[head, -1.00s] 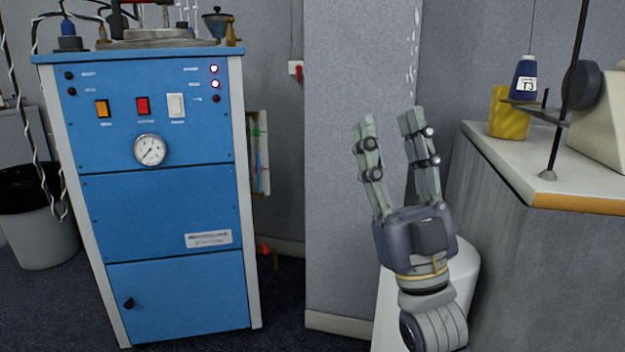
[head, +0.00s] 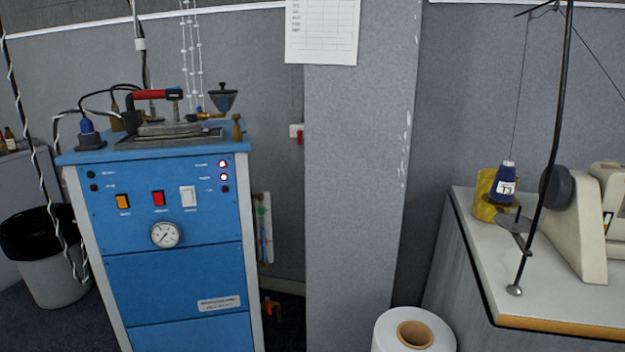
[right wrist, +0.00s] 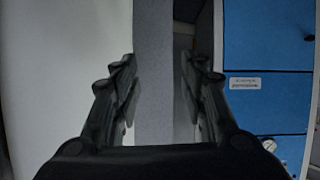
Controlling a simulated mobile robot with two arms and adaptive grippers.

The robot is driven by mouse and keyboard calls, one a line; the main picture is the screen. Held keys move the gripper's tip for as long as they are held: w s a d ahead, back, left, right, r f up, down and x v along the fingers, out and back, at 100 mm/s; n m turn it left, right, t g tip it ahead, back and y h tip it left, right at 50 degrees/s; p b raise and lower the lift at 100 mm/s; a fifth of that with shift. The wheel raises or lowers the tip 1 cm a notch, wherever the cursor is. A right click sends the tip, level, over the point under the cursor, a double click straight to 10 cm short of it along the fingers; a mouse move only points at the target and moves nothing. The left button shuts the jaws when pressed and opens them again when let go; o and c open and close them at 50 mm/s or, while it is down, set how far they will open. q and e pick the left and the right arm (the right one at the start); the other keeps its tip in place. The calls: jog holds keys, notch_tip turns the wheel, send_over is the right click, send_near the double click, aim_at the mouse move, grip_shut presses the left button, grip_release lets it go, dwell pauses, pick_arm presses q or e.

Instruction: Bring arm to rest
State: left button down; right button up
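My right gripper (right wrist: 158,85) shows in the right wrist view with its two fingers apart and nothing between them. Behind the fingers are a pale surface on the left, a grey pillar and the blue machine (right wrist: 265,75) on the right. The head view shows neither of my grippers. My left gripper is in no current view.
The blue machine (head: 175,280) stands at the left with an iron (head: 165,120) on top. A bin (head: 45,265) is beside it. A large white roll (head: 385,335) stands below the pillar (head: 355,180). A sewing table (head: 560,295) with thread cones is at the right.

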jog(key=s+d+f+g+h+p, duration=0.1)
jog(key=s+d+f+g+p, duration=0.15)
jog(key=s, duration=0.55)
jog(key=s+d+f+g+p, duration=0.1)
jog(key=s+f+g+p, duration=0.2)
jog(key=s, duration=0.4)
jog(key=s+d+f+g+h+p, duration=0.1)
jog(key=s+f+p, duration=0.2)
jog(key=s+f, duration=0.35)
pick_arm(q)
jog(key=s+d+r+n+g+h+p, duration=0.1)
jog(key=s+d+r+n+g+p, duration=0.1)
jog(key=s+d, duration=0.8)
jog(key=s+d+r+n+g+p, duration=0.2)
jog(key=s+d+r+g+p, duration=0.2)
jog(key=s+d, duration=0.7)
jog(key=s+r, duration=0.2)
jog(key=s, duration=0.4)
jog(key=shift+s+r+h+p, duration=0.15)
jog(key=shift+s+h+p, duration=0.15)
jog(key=shift+h+p, duration=0.1)
pick_arm(e)
jog(key=s+d+g, duration=0.2)
jog(key=s, duration=1.1)
jog(key=s+d+g, duration=0.3)
jog(key=s, duration=1.1)
jog(key=shift+r+m+h, duration=0.2)
jog(key=shift+m+h, duration=0.1)
jog(key=shift+h, duration=0.1)
